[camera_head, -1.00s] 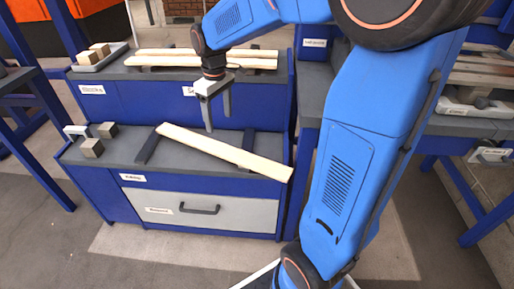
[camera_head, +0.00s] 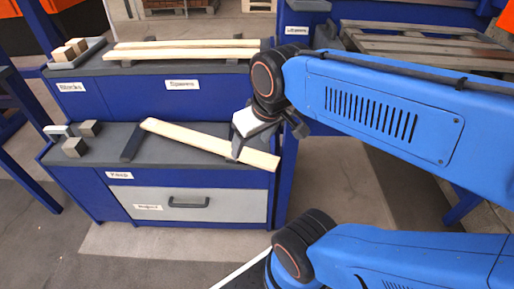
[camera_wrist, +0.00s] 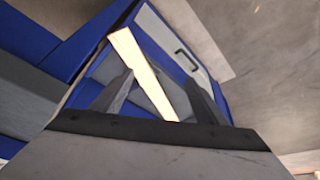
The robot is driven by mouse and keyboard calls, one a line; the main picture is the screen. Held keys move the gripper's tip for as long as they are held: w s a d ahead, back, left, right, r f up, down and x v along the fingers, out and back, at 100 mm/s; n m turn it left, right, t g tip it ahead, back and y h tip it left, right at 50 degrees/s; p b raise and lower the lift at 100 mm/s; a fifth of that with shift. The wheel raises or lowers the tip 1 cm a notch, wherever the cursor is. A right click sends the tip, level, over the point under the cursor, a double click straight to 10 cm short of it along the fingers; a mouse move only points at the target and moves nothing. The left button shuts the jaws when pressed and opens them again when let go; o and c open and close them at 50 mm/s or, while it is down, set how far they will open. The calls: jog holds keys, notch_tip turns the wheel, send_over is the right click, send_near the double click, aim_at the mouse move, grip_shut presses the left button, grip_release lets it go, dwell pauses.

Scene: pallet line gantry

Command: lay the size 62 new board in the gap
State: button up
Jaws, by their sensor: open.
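A long pale board (camera_head: 195,139) lies slantwise across two dark supports on the lower grey bench top; no size mark on it is readable. My gripper (camera_head: 268,140) is open and empty, above and near the board's right end. In the wrist view the board (camera_wrist: 143,70) shows between the two open fingers (camera_wrist: 160,85), apart from them. Two more pale boards (camera_head: 185,49) lie side by side on the upper shelf labelled Spares. A slatted wooden pallet (camera_head: 425,48) stands at the back right, partly behind my arm; I cannot make out the gap clearly.
Small wooden blocks sit in a tray (camera_head: 75,52) at the upper left. Two grey-brown blocks (camera_head: 74,147) and a pale handled item (camera_head: 58,130) stand at the lower bench's left end. A drawer with a dark handle (camera_head: 188,204) is shut below. The floor in front is clear.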

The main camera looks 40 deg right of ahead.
jog(key=shift+o, duration=0.4)
jog(key=shift+s+f+m, duration=0.3)
jog(key=shift+s+f, duration=0.05)
jog(key=shift+s, duration=0.5)
jog(key=w+r+n+g, duration=0.1)
jog(key=w+r+n, duration=0.15)
jog(key=w, duration=0.45)
jog(key=n+g, duration=0.3)
jog(key=n, duration=0.1)
send_over(203, 140)
jog(key=f, duration=1.3)
jog(key=shift+s+a+f, duration=0.2)
jog(key=shift+s+f, duration=0.05)
jog(key=shift+f, duration=0.1)
jog(key=shift+w+d+f, duration=0.15)
jog(key=shift+f, duration=1.2)
jog(key=shift+w+d+f, duration=0.1)
jog(key=shift+d+f, duration=0.05)
jog(key=shift+f, duration=1.15)
jog(key=c, duration=1.4)
